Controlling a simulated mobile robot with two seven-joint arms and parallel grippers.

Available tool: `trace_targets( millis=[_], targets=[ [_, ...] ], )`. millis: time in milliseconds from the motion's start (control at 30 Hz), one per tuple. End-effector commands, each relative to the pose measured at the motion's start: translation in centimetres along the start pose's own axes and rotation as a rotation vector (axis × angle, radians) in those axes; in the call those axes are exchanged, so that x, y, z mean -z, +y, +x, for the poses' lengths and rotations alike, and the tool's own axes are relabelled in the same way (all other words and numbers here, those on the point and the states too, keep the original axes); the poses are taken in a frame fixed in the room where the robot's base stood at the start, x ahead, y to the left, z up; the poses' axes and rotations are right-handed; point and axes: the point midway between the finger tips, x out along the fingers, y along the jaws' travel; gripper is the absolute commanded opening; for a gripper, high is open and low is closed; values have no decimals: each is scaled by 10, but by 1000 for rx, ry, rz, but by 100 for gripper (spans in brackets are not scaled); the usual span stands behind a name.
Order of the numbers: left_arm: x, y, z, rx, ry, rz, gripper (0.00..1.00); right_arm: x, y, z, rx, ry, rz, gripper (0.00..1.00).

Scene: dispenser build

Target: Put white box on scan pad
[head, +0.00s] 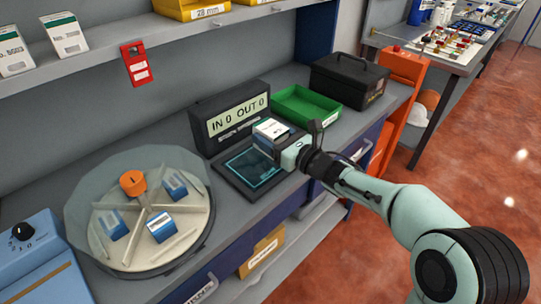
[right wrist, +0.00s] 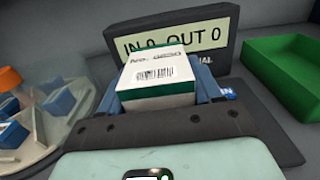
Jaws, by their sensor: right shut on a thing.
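A white box (head: 270,130) with a green edge and a barcode label is held in my right gripper (head: 284,146). In the right wrist view the white box (right wrist: 156,75) sits between the fingers (right wrist: 158,98), its label facing the camera. The scan pad (head: 254,168) is a dark plate with a teal-outlined square, in front of the display reading "IN 0 OUT 0" (head: 238,119). The box appears above the pad's back right part; I cannot tell whether it touches. My left gripper is not in view.
A round dispenser (head: 140,222) with a clear cover and blue-white boxes stands left of the pad. A green tray (head: 306,106) and a black case (head: 348,80) stand to the right. A shelf (head: 120,52) runs above the bench.

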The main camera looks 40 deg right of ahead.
Motion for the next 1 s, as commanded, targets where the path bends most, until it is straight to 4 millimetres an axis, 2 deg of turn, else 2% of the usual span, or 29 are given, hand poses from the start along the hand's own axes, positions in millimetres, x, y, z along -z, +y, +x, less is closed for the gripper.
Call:
trace_targets(
  millis=[67, 300, 400, 667, 700, 733, 767, 1000],
  targets=[
    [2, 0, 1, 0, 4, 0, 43, 5, 0, 0, 1, -1, 1, 26],
    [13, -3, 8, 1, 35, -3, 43, 46, 0, 0, 1, 3, 4, 26],
    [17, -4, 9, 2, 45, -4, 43, 56, 0, 0, 0, 0, 1, 26],
    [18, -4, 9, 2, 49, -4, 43, 59, 0, 0, 0, -2, 0, 26],
    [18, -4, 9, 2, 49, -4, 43, 60, 0, 0, 0, 0, 0, 74],
    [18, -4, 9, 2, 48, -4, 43, 60, 0, 0, 0, 1, 0, 84],
    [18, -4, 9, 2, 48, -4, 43, 60, 0, 0, 0, 1, 1, 90],
    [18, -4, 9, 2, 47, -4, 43, 59, 0, 0, 0, 0, 0, 90]
  ],
)
